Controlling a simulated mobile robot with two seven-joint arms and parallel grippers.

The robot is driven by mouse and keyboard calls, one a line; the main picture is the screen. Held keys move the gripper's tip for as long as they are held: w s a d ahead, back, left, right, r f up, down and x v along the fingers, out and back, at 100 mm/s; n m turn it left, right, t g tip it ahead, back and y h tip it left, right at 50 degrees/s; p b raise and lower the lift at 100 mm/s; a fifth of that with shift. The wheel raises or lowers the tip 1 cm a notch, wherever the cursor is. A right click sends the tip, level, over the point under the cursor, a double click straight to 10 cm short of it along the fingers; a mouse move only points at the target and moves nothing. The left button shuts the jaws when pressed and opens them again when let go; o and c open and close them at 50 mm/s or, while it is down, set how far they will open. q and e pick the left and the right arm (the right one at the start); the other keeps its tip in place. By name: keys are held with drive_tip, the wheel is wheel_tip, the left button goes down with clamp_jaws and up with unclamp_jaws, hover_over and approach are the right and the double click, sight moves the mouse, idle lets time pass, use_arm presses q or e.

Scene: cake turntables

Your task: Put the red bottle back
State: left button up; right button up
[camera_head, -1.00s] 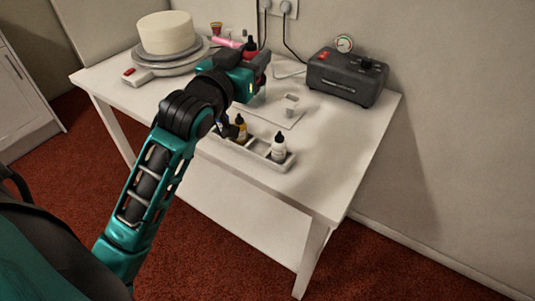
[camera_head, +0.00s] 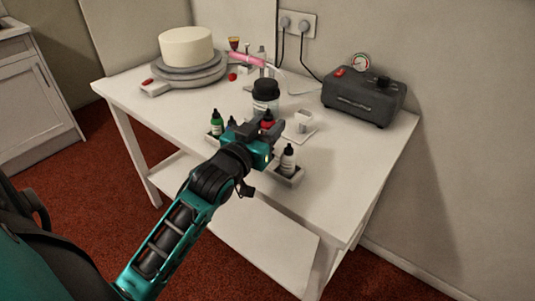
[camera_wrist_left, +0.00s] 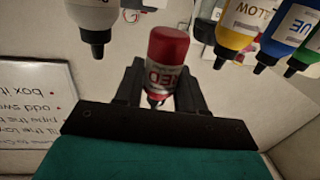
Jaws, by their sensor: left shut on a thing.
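My left gripper (camera_head: 265,130) is shut on the red bottle (camera_head: 267,120). In the left wrist view the red bottle (camera_wrist_left: 168,62) sits between the two fingers, its nozzle pointing the same way as the other bottles' nozzles. The gripper is over the white bottle rack (camera_head: 291,180) at the table's front, partly hiding it. The rack's white bottle (camera_head: 288,160) is just right of the gripper; a green bottle (camera_head: 216,124) is to its left. In the wrist view, the red bottle lies between the white bottle and the yellow bottle (camera_wrist_left: 240,28), with a blue bottle (camera_wrist_left: 290,32) beyond.
A jar with a black lid (camera_head: 265,92) stands just behind the gripper. A small white holder (camera_head: 303,121) is to the right, before the dark compressor (camera_head: 362,98). A cake (camera_head: 186,47) on a turntable (camera_head: 184,76) is back left. The front right tabletop is clear.

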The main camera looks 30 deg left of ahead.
use_arm(q)
drive_tip(key=shift+f, duration=0.9)
wheel_tip(320, 180, down, 4)
drive_tip(key=shift+r+b, duration=0.2)
drive_tip(key=shift+b, duration=0.45)
drive_tip(key=shift+f, duration=0.3)
use_arm(e)
drive_tip(key=shift+w+a, duration=0.4)
drive_tip(key=shift+a, duration=0.05)
use_arm(q)
drive_tip(key=shift+f, duration=0.2)
drive_tip(key=o, duration=0.5)
drive_tip(key=shift+c, duration=0.2)
use_arm(e)
drive_tip(key=shift+f, duration=0.1)
use_arm(q)
drive_tip(key=shift+r, duration=0.1)
use_arm(e)
drive_tip(key=shift+s, duration=0.1)
